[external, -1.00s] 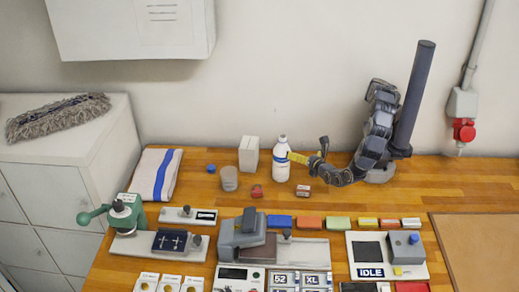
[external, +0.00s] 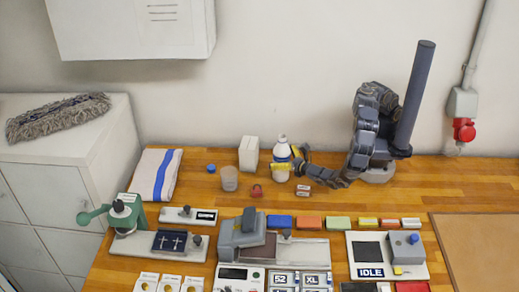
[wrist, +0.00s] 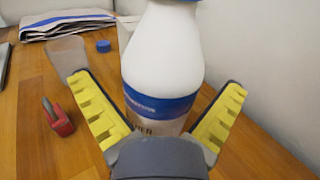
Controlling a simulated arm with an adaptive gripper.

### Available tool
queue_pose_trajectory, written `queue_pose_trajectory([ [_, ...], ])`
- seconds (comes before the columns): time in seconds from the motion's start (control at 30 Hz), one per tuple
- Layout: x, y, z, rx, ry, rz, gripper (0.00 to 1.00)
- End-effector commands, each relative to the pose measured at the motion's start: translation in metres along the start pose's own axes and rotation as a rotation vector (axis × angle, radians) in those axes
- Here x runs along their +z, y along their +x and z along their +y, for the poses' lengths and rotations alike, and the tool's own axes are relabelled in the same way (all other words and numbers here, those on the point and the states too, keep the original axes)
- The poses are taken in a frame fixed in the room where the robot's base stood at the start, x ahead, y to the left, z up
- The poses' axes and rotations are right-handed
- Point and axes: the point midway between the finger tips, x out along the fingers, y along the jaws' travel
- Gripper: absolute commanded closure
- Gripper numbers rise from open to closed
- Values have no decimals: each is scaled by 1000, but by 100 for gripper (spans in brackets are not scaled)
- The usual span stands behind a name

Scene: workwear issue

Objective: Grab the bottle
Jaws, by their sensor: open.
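The bottle (external: 281,151) is white with a blue band and stands upright on the wooden table, near the wall. In the wrist view the bottle (wrist: 160,62) fills the middle, its top cut off by the frame. My gripper (external: 291,163) is at the bottle, coming from the right. In the wrist view its yellow-padded fingers (wrist: 160,105) are spread wide, one on each side of the bottle. There is a visible gap on both sides near the fingertips. The base of the bottle is partly hidden behind the gripper body.
A translucent cup (external: 229,179), a white box (external: 249,153), a blue cap (external: 211,169) and a red item (external: 257,191) stand close on the left. A folded striped cloth (external: 158,174) lies farther left. Small blocks and devices fill the front. The wall is close behind.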

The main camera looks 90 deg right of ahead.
Motion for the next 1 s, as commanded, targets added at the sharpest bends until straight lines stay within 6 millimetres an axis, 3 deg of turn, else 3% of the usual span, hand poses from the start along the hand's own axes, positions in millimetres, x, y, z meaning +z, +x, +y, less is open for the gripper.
queue_pose_trajectory([
  [0.1,0,9,-1,-2,1,1,1],
  [0.37,0,10,0,0,1,1,1],
  [0.5,0,10,0,0,1,1,58],
  [0.7,0,10,0,0,1,1,71],
  [1.0,0,10,0,-1,1,1,71],
])
